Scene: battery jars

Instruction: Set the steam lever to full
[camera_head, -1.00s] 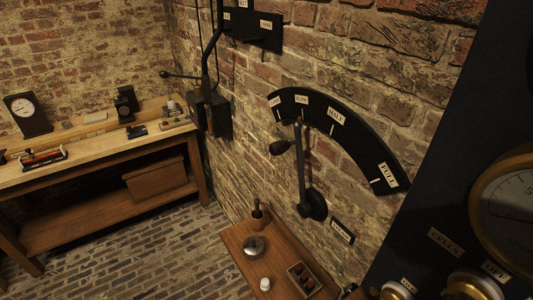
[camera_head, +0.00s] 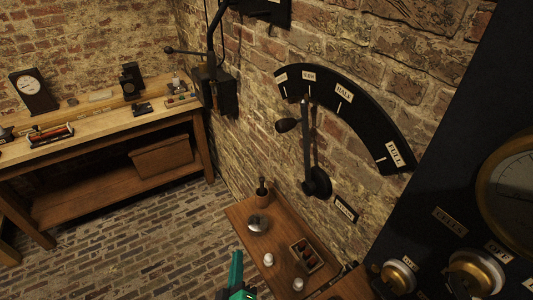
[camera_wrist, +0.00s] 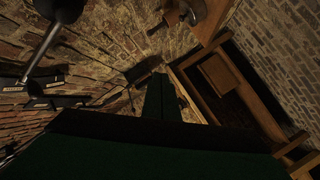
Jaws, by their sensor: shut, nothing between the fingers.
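The steam lever (camera_head: 307,145) is a dark bar on a round pivot on the brick wall, with a dark knob (camera_head: 287,125) near its upper part. It stands nearly upright, its tip by the SLOW mark. The black curved dial (camera_head: 357,110) behind it carries labels, with HALF further right and FULL (camera_head: 394,154) at the lower right end. My gripper (camera_head: 237,262), green, is low in the head view, left of and below the lever and apart from it. In the wrist view its fingers (camera_wrist: 160,97) are together with nothing between them.
A small wooden table (camera_head: 248,228) below the lever bears a metal dish, white pots and a small box. A black panel (camera_head: 430,190) with gauge and knobs stands at right. A workbench (camera_head: 100,121) is at back left. A wall box (camera_head: 215,90) hangs left of the dial.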

